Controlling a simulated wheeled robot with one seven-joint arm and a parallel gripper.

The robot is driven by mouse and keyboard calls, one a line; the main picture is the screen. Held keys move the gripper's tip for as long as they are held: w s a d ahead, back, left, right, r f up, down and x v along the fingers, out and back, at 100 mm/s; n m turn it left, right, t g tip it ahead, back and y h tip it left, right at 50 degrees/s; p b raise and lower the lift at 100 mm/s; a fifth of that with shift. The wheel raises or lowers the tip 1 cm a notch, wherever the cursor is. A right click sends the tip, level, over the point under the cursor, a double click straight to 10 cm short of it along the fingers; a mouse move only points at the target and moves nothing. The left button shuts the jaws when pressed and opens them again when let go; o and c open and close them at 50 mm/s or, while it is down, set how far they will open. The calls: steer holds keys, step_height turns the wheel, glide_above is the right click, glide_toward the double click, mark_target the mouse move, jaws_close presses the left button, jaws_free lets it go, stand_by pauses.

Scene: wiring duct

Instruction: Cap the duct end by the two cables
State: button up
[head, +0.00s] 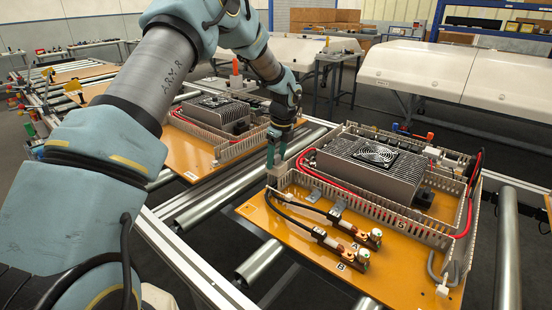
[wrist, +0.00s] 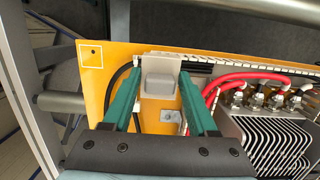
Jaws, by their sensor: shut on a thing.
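My gripper (head: 277,160) points down at the left end of the front wiring duct (head: 385,215). In the wrist view its green fingers (wrist: 160,75) are shut on a pale grey end cap (wrist: 158,84). The cap also shows below the fingers in the head view (head: 276,174). It is upright at the duct end; I cannot tell whether it touches or fits over the duct. Two black cables (head: 284,210) come out near that end and run to copper lugs marked A and B (head: 360,250).
A finned heat sink with a fan (head: 372,160) and red cables (wrist: 250,76) lie behind the duct on the orange panel (head: 255,212). Metal rollers (head: 225,192) lie left of the panel. A second similar panel (head: 190,150) stands farther back.

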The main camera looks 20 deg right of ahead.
mark_target(277, 164)
steer(key=shift+f+b, duration=0.75)
steer(key=shift+f, duration=1.35)
steer(key=o, duration=1.4)
steer(key=r, duration=0.3)
steer(key=s+r+b, duration=0.1)
steer(key=r, duration=0.3)
steer(key=r+b, duration=0.1)
steer(key=r, duration=0.2)
steer(key=shift+s+d+r, duration=0.2)
steer(key=shift+d+r, duration=0.15)
steer(key=shift+d, duration=0.05)
